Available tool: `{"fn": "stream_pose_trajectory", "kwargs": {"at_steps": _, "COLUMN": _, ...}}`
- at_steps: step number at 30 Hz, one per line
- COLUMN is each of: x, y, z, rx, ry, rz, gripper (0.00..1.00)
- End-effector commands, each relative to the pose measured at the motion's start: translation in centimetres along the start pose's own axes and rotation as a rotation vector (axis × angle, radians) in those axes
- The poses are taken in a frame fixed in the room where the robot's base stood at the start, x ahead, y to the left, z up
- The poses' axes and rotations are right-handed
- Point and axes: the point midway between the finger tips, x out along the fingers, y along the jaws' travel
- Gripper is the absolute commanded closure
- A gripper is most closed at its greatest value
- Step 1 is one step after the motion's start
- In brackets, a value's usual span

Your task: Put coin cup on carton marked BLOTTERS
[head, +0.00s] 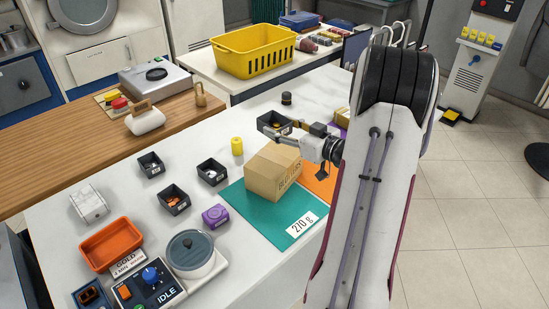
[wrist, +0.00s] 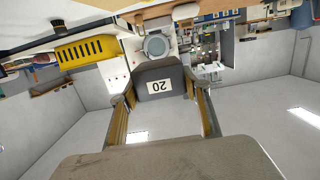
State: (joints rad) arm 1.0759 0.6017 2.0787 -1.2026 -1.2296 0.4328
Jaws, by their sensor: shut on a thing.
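The carton marked BLOTTERS (head: 262,178) is a brown box on a teal mat (head: 245,205) in the head view. My gripper (head: 285,132) is shut on a dark cup (head: 266,119), beyond the carton as seen from the head camera. In the wrist view the dark cup (wrist: 172,73) sits between my gripper's two fingers (wrist: 166,112) and bears a white label reading 20, upside down. The cup's contents are hidden. Whether the cup is over the carton or behind it is hard to tell, but it appears apart from it.
Several small dark cups, one of them (head: 173,200) with coppery contents, stand left of the carton. A yellow cylinder (head: 237,146) and a purple box (head: 215,215) stand close by. A yellow basket (head: 253,55) stands behind.

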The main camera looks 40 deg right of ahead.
Motion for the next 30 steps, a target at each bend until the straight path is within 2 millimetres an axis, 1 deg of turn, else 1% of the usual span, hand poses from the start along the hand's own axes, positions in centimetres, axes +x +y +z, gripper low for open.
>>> {"fn": "stream_pose_trajectory", "kwargs": {"at_steps": 5, "x": 0.1, "y": 0.0, "z": 0.4, "rx": 0.001, "ry": 0.0, "rz": -0.001, "gripper": 0.77}}
{"fn": "stream_pose_trajectory", "kwargs": {"at_steps": 8, "x": 0.2, "y": 0.0, "z": 1.1, "rx": 0.003, "ry": -0.001, "rz": -0.001, "gripper": 0.77}}
{"fn": "stream_pose_trajectory", "kwargs": {"at_steps": 18, "x": 0.7, "y": 0.0, "z": 4.9, "rx": 0.002, "ry": -0.001, "rz": -0.001, "gripper": 0.77}}
{"fn": "stream_pose_trajectory", "kwargs": {"at_steps": 21, "x": 0.8, "y": 0.0, "z": 5.7, "rx": 0.001, "ry": -0.001, "rz": -0.001, "gripper": 0.77}}
{"fn": "stream_pose_trajectory", "kwargs": {"at_steps": 25, "x": 0.9, "y": 0.0, "z": 6.2, "rx": 0.0, "ry": 0.0, "rz": -0.001, "gripper": 0.77}}
{"fn": "stream_pose_trajectory", "kwargs": {"at_steps": 30, "x": 0.9, "y": 0.0, "z": 6.2, "rx": -0.001, "ry": 0.001, "rz": -0.001, "gripper": 0.77}}
